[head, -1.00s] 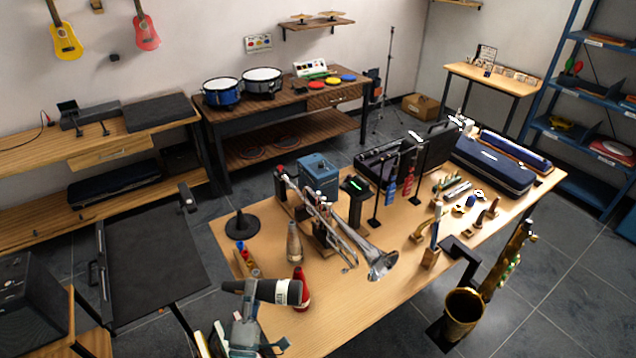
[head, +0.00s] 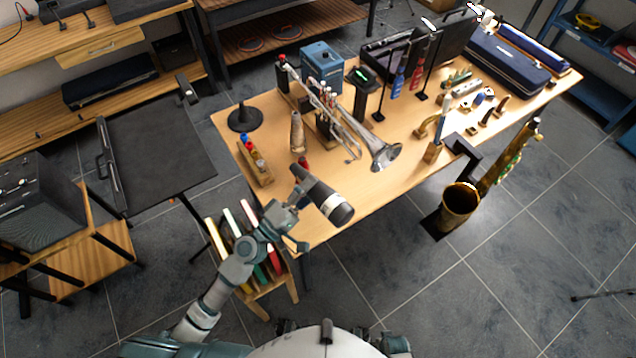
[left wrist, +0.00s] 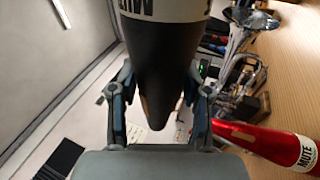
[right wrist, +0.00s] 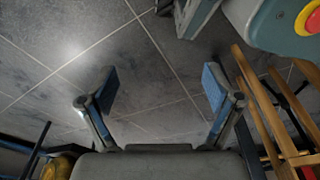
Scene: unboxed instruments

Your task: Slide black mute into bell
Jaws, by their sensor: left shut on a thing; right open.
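The black mute (head: 325,197) has a white band near its wide end. My left gripper (head: 299,204) is shut around it and holds it up near the table's front left edge. The wide end points toward the lower right in the head view. In the left wrist view the black mute (left wrist: 158,75) lies between both fingers. The silver trumpet rests on a stand on the table, and its bell (head: 386,156) faces the front right, empty and apart from the mute. My right gripper (right wrist: 161,87) is open and empty over the floor in the right wrist view.
A red mute (left wrist: 265,142) stands on the table, mostly hidden behind the black mute in the head view. A wooden mute (head: 297,133) stands left of the trumpet. A saxophone (head: 461,203) stands off the table's front edge. Bare tabletop (head: 345,188) lies before the bell.

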